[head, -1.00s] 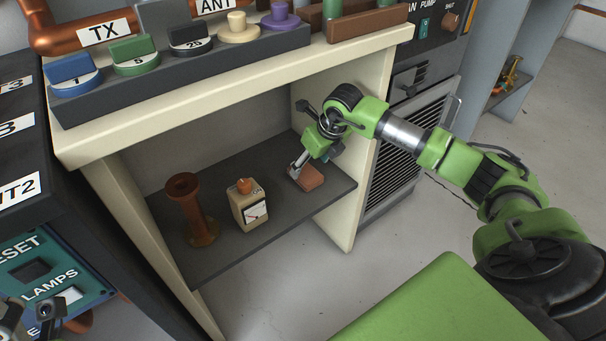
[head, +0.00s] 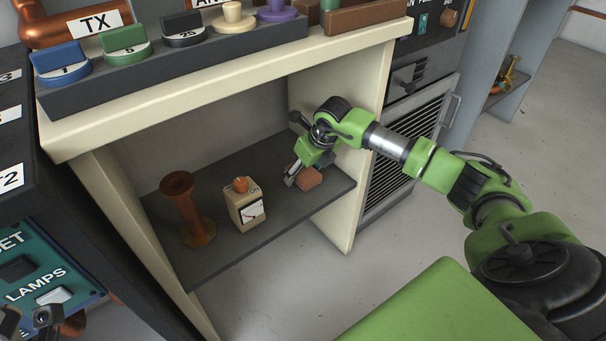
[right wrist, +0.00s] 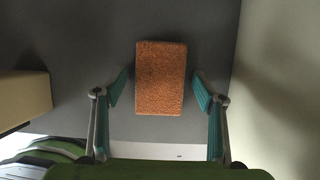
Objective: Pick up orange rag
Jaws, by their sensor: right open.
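The orange rag (head: 309,177) is a folded, rough-textured block lying on the dark shelf (head: 275,222), near its right end. In the right wrist view the rag (right wrist: 161,78) is centred ahead, between the lines of the two teal fingers. My right gripper (head: 298,175) is open at the rag, with one finger beside its left side in the head view; the other finger is largely hidden. The wrist view shows gaps on both sides of the rag. Part of my left gripper (head: 38,320) shows at the bottom left corner, cut off by the frame; its jaws are unclear.
A copper-coloured spool (head: 187,210) and a cream meter box (head: 244,204) with an orange knob stand left of the rag. The cream cabinet's side wall (head: 352,195) is close on the right. The cream top (head: 240,95) overhangs the shelf.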

